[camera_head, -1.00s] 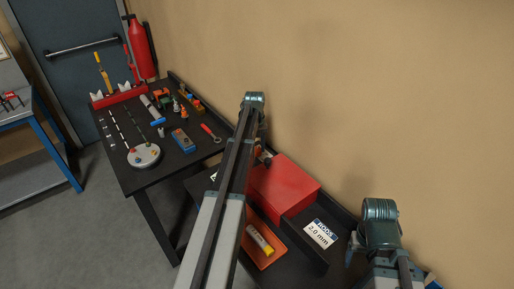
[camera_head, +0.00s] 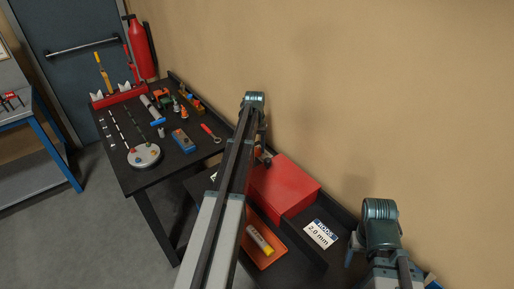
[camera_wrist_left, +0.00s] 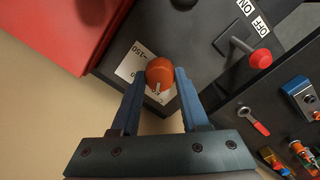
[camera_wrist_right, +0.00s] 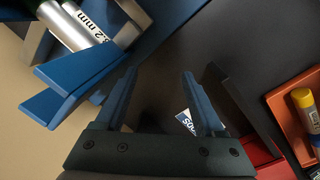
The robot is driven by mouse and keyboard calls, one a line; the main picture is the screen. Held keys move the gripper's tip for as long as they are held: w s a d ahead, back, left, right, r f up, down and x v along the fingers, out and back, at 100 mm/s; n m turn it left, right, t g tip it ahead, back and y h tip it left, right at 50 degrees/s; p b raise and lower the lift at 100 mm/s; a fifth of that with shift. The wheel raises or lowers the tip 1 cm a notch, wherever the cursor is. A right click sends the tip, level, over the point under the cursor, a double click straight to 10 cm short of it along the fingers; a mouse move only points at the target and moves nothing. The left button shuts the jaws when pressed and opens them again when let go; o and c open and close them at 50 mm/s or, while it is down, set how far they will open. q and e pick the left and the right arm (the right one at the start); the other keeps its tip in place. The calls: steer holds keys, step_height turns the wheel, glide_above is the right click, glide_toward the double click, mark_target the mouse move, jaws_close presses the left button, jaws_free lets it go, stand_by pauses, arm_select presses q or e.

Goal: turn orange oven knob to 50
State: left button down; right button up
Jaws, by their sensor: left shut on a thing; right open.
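The orange oven knob (camera_wrist_left: 159,71) sits on a white dial label (camera_wrist_left: 128,66) on a dark panel in the left wrist view. A pale pointer mark shows on the knob's side nearest my gripper. "-150" is readable on the label; other markings are partly covered by the knob and fingers. My left gripper (camera_wrist_left: 160,76) has its blue fingers on either side of the knob and is shut on it. In the head view the knob is hidden behind my left arm. My right gripper (camera_wrist_right: 159,75) is open and empty.
A red-handled switch (camera_wrist_left: 259,60) with an ON/OFF label stands beside the knob. A red box (camera_head: 285,185) is close by. An orange tray (camera_head: 268,256) holds a yellow-capped tube. Blue parts and silver cylinders (camera_wrist_right: 82,28) lie near my right gripper.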

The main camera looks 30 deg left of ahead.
mark_target(256, 149)
arm_select(q)
steer(key=shift+c, duration=2)
jaws_free()
steer(key=shift+r, duration=0.1)
arm_select(e)
steer(key=shift+r, duration=0.1)
arm_select(q)
step_height(256, 149, up, 14)
steer(key=p, duration=1.3)
steer(key=shift+a+p, duration=0.2)
steer(key=shift+p, duration=0.2)
arm_select(e)
step_height(256, 149, up, 14)
steer(key=shift+f, duration=0.2)
arm_select(q)
steer(key=shift+s+f, duration=0.1)
steer(key=shift+f, duration=0.15)
